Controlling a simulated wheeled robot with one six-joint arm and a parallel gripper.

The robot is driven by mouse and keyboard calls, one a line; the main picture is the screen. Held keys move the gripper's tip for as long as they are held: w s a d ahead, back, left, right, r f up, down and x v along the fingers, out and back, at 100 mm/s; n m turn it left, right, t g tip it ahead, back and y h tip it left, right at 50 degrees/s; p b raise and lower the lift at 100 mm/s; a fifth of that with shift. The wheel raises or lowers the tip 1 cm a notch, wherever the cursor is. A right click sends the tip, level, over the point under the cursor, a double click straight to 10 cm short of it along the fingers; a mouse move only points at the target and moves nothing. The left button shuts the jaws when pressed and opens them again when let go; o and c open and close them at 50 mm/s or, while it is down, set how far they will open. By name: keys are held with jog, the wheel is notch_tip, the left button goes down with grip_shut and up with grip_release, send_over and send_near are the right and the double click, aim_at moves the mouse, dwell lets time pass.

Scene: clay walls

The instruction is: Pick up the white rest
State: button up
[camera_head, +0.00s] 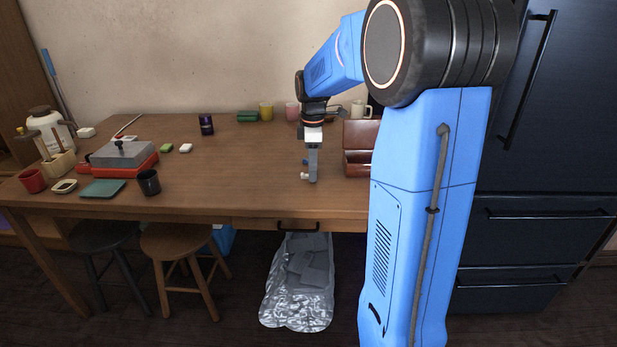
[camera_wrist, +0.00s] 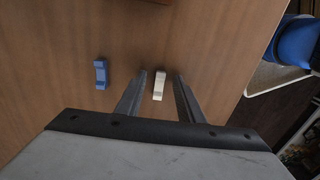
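The white rest (camera_wrist: 159,86) is a small pale block on the wooden table (camera_wrist: 215,55). In the wrist view it shows between the two fingers of my gripper (camera_wrist: 160,77), with a gap on each side. My gripper is open and points down at it; how far the fingertips are above the table is hard to tell. In the head view my gripper (camera_head: 312,178) is over the table's front part, and the white rest (camera_head: 304,176) shows as a small spot just left of the fingers, partly hidden.
A similar blue rest (camera_wrist: 101,73) lies left of the white one. A reddish-brown box (camera_head: 357,165) stands close to the right of my gripper. Mugs (camera_head: 266,111) stand at the back. The table left of my gripper is mostly clear up to a dark cup (camera_head: 149,183).

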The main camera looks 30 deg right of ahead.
jog(key=shift+f, duration=0.1)
jog(key=shift+c, duration=0.3)
grip_shut()
